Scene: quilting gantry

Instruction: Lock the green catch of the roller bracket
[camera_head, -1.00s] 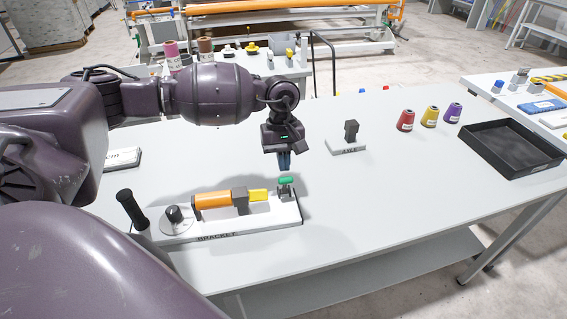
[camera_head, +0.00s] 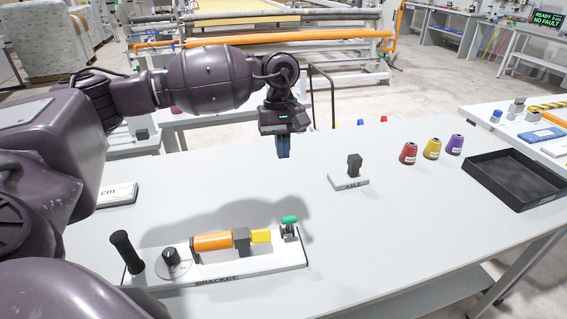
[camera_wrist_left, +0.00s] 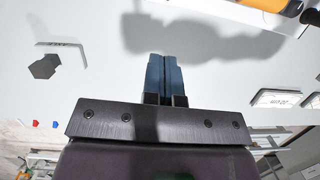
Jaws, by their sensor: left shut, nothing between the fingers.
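The roller bracket (camera_head: 203,281) is a white plate labelled BRACKET near the table's front edge. On it lie an orange roller (camera_head: 212,242), a dark block (camera_head: 241,239) and a yellow piece (camera_head: 261,236). The green catch (camera_head: 289,219) stands at its right end on a grey post. My left gripper (camera_head: 283,156) points down, shut and empty, above the table and behind the catch, clearly apart from it. In the left wrist view its blue fingers (camera_wrist_left: 166,74) are together, and part of the orange roller (camera_wrist_left: 264,4) shows at the top edge. My right gripper is not in view.
A black lever (camera_head: 126,252) and a dark knob (camera_head: 171,259) stand at the bracket's left. An axle stand (camera_head: 348,183), red, yellow and purple cones (camera_head: 432,149) and a black tray (camera_head: 513,181) are to the right.

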